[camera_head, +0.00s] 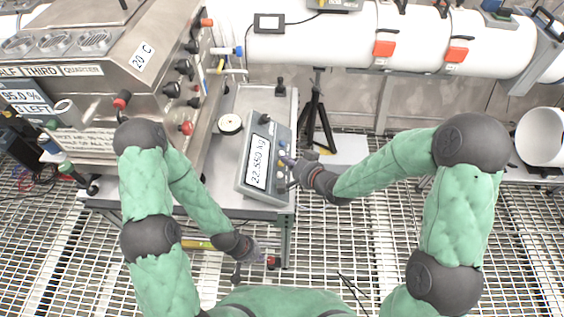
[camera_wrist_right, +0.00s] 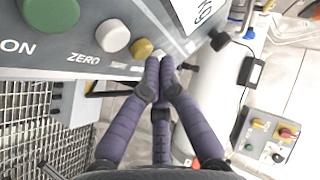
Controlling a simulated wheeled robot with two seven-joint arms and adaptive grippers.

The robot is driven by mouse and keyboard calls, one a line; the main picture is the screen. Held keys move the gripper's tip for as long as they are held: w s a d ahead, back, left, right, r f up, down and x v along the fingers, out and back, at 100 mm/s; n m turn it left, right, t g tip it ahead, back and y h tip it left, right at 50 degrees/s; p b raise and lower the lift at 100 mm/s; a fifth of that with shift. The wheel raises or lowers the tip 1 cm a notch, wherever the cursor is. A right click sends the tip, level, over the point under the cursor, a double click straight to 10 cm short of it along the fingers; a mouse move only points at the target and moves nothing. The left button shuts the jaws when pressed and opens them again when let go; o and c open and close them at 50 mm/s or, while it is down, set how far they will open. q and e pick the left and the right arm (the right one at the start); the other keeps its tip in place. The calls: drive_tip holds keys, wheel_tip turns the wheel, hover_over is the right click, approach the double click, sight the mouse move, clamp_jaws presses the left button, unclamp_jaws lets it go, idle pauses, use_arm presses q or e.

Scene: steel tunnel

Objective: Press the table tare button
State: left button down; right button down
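The table scale (camera_head: 281,140) stands tilted on a steel cart, its display reading 22.550 kg. In the right wrist view its panel shows a green button (camera_wrist_right: 50,12) by "ON", a pale button (camera_wrist_right: 113,36) by "ZERO", a gold button (camera_wrist_right: 141,48) with a label too small to read, and a black knob (camera_wrist_right: 220,41). My right gripper (camera_head: 288,162) is at the panel's right side. Its fingers (camera_wrist_right: 159,62) are drawn together, empty, tips just beside the gold button; contact cannot be told. My left gripper (camera_head: 254,254) hangs low by the cart's front edge; its fingers are unclear.
A steel machine (camera_head: 110,75) with knobs and levers fills the left. A round gauge (camera_head: 230,124) sits on the cart left of the scale. A white pipe (camera_head: 320,42) runs across the back. A black tripod (camera_head: 316,115) stands behind the scale. Grated floor lies below.

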drive_tip(key=shift+f, duration=0.1)
idle(0.6)
drive_tip(key=shift+a+f+b, duration=0.3)
drive_tip(key=shift+b, duration=0.1)
drive_tip(key=shift+d+r, duration=0.1)
drive_tip(key=shift+r, duration=0.05)
drive_tip(key=shift+d+r+p, duration=0.2)
drive_tip(key=shift+r+p, duration=0.05)
drive_tip(key=shift+p, duration=0.05)
drive_tip(key=shift+r, duration=0.1)
drive_tip(key=d+r+p, duration=0.1)
drive_tip(key=r+p, duration=0.1)
drive_tip(key=d+r+p, duration=0.2)
drive_tip(key=shift+d+r, duration=0.2)
drive_tip(key=shift+r, duration=0.15)
idle(0.3)
idle(0.7)
